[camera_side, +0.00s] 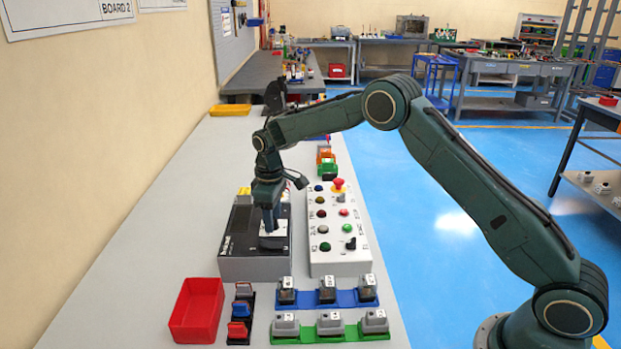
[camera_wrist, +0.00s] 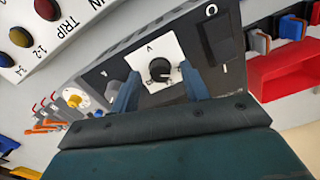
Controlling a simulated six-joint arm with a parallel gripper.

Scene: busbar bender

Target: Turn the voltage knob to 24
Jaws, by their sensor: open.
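A black round knob (camera_wrist: 160,70) sits on a white square plate (camera_wrist: 147,52) on the dark panel of a grey box (camera_side: 254,268). A mark like an "A" shows on the plate; I cannot read any number or tell the knob's setting. My gripper (camera_wrist: 161,74) is open, with one finger on each side of the knob in the wrist view. I cannot tell whether the fingers touch it. In the side view my gripper (camera_side: 268,229) points down over the white plate (camera_side: 273,242) and hides the knob.
A white button box (camera_side: 337,262) with a red mushroom button and several coloured buttons stands close on the right. A red bin (camera_side: 197,311) and blue (camera_side: 327,299) and green (camera_side: 330,333) rails of parts lie in front.

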